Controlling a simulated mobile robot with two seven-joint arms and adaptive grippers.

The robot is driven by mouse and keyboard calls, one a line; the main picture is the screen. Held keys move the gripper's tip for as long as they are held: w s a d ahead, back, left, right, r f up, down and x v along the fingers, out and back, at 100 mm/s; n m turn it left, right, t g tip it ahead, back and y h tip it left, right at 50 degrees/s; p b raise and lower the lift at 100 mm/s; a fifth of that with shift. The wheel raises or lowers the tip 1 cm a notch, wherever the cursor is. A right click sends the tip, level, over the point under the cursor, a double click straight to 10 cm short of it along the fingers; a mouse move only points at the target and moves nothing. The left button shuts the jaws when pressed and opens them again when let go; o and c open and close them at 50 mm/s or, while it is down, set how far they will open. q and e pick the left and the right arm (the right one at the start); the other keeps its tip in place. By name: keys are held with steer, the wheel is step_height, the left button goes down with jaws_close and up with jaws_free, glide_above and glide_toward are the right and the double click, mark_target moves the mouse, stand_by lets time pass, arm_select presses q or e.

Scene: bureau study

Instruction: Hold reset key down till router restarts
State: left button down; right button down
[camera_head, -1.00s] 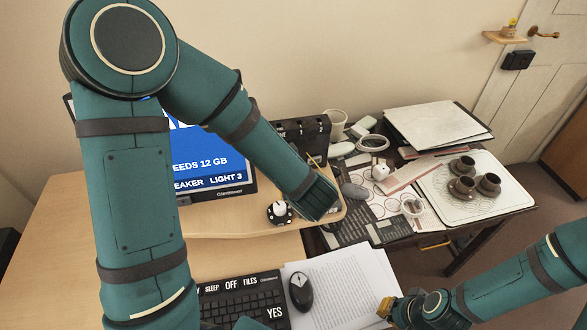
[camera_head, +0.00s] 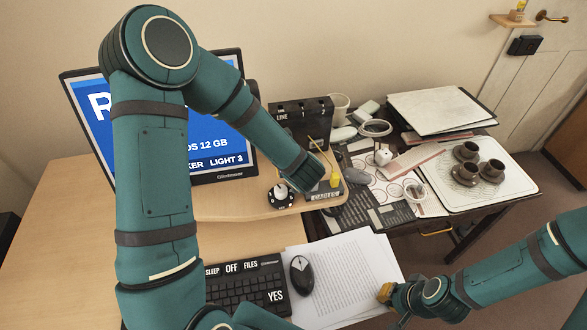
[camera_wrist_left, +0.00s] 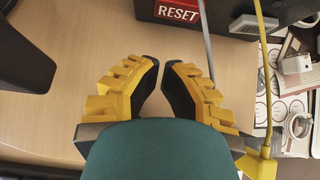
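The router appears to be the dark box (camera_head: 290,112) marked LINE, standing at the back of the desk shelf; my left arm covers part of its front in the head view. In the left wrist view a red RESET label (camera_wrist_left: 178,12) sits on a dark box at the top edge. My left gripper (camera_wrist_left: 160,66) is in front of it, below it in the picture and apart from it, with its fingertips drawn almost together and nothing between them. In the head view my left wrist hides these fingers. My right gripper (camera_head: 386,293) is low over the papers; its opening is unclear.
A monitor (camera_head: 205,140) with a blue screen is partly behind my left arm. A knob (camera_head: 281,196) and a CABLES holder (camera_head: 325,196) are near my left wrist. A yellow cable (camera_wrist_left: 265,80) hangs right of the fingers. A tray (camera_head: 512,190) with cups is at right.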

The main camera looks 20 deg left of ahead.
arm_select(q)
steer(key=shift+w+a, duration=0.85)
steer(key=shift+w, duration=0.2)
steer(key=shift+w+a, duration=0.4)
steer(key=shift+w, duration=0.15)
steer(key=shift+w+a+b, duration=0.35)
steer(key=shift+w+a, duration=0.1)
steer(key=shift+w, duration=0.15)
steer(key=shift+w+a, duration=0.1)
steer(key=shift+w, duration=0.05)
steer(key=shift+w+a+r, duration=0.1)
steer(key=shift+a+r, duration=0.05)
steer(key=shift+r, duration=0.05)
stand_by(0.6)
stand_by(0.9)
